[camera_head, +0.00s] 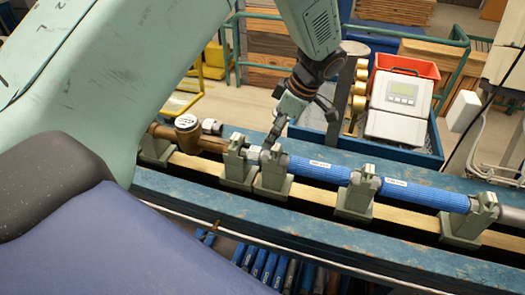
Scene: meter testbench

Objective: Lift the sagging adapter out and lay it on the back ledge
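A row of pipe pieces lies in grey-green stands on the bench. A blue labelled adapter (317,168) spans two stands in the middle, and another blue labelled adapter (425,195) lies to its right. A short pale piece (253,153) shows between the two close stands (237,163) left of them. I cannot tell clearly which piece sags. My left gripper (268,146) points down at the row, just above or at the short piece; its fingertips are small and partly hidden. The blue back ledge (400,162) runs behind the row. My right gripper is not in view.
A brass meter (187,124) joins the row at the left, with a small grey fitting (211,127) on the ledge beside it. A blue crate (425,157) holding a white device (398,105) stands behind. Ledge space right of the gripper looks clear. Several blue pipes (262,265) lie below.

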